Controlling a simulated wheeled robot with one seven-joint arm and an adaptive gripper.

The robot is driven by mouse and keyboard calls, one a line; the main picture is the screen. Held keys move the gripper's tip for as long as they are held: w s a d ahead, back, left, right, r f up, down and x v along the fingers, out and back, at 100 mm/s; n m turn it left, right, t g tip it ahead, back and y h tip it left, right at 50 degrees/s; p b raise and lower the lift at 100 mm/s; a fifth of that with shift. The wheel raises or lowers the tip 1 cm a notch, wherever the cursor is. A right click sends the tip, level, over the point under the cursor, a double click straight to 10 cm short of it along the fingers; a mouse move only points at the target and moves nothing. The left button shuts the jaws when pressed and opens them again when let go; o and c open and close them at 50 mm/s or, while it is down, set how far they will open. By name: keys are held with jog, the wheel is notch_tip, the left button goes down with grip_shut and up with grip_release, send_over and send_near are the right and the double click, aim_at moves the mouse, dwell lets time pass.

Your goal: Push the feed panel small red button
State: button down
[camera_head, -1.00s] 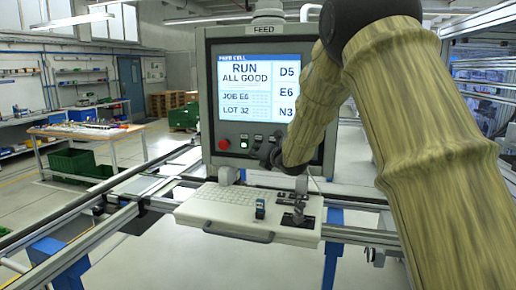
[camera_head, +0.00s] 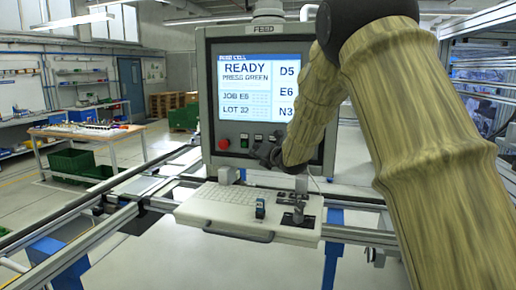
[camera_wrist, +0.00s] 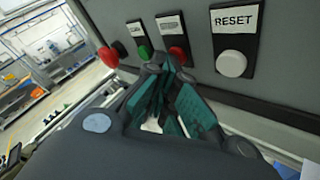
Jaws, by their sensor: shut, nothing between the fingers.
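The feed panel (camera_head: 206,100) stands under a FEED label, and its screen (camera_head: 262,88) reads "READY, PRESS GREEN". In the wrist view, the small red button (camera_wrist: 178,54) sits between the green button (camera_wrist: 144,52) and the white RESET button (camera_wrist: 231,64). My gripper (camera_wrist: 167,64) is shut and empty, its tips at the panel face just beside and below the small red button, very close to it. I cannot tell whether they touch it. In the head view, my gripper (camera_head: 263,153) and wrist cover part of the button row.
A large red mushroom button (camera_head: 223,144) is at the row's left end; it also shows in the wrist view (camera_wrist: 108,56). A keyboard shelf (camera_head: 215,205) with small items juts out below the panel. Rails (camera_head: 90,225) run to the left.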

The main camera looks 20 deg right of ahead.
jog(key=shift+s+a+f+b, duration=0.1)
jog(key=shift+s+a+b, duration=0.35)
jog(key=shift+s+b, duration=0.15)
jog(key=s+a+b, duration=0.1)
jog(key=s, duration=0.1)
jog(key=s+a+b, duration=0.2)
jog(key=shift+s, duration=0.1)
dwell(0.5)
jog(key=shift+d+f, duration=0.1)
dwell(0.5)
